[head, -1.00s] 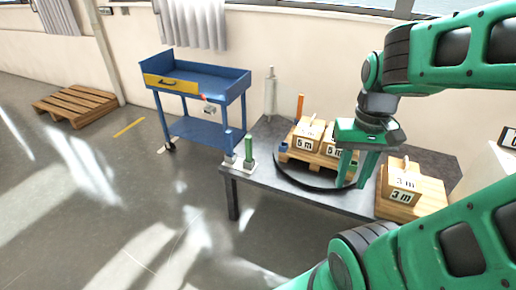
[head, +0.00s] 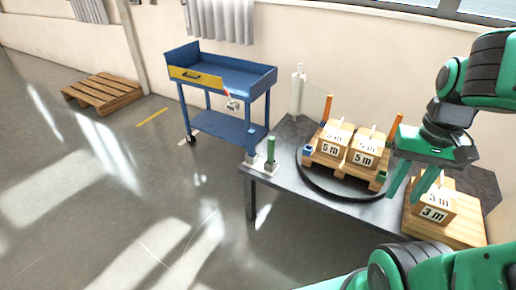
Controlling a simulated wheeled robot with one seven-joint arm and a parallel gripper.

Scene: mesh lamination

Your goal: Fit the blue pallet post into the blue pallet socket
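The blue pallet post (head: 251,141) stands upright in a light holder at the table's left corner, beside a green post (head: 271,149). The blue pallet socket (head: 308,150) is at the left corner of the small wooden pallet (head: 338,166), and nothing stands in it that I can see. My gripper (head: 411,189) hangs fingers-down to the right of the pallet, in front of or above the single "3 m" box. Its fingers are apart, with nothing visible between them. It is well away from the blue post.
The pallet rests on a black round turntable (head: 308,181). It carries two "5 m" boxes (head: 364,149) and orange posts (head: 327,109) at two corners. A "3 m" box (head: 436,208) sits at the right.

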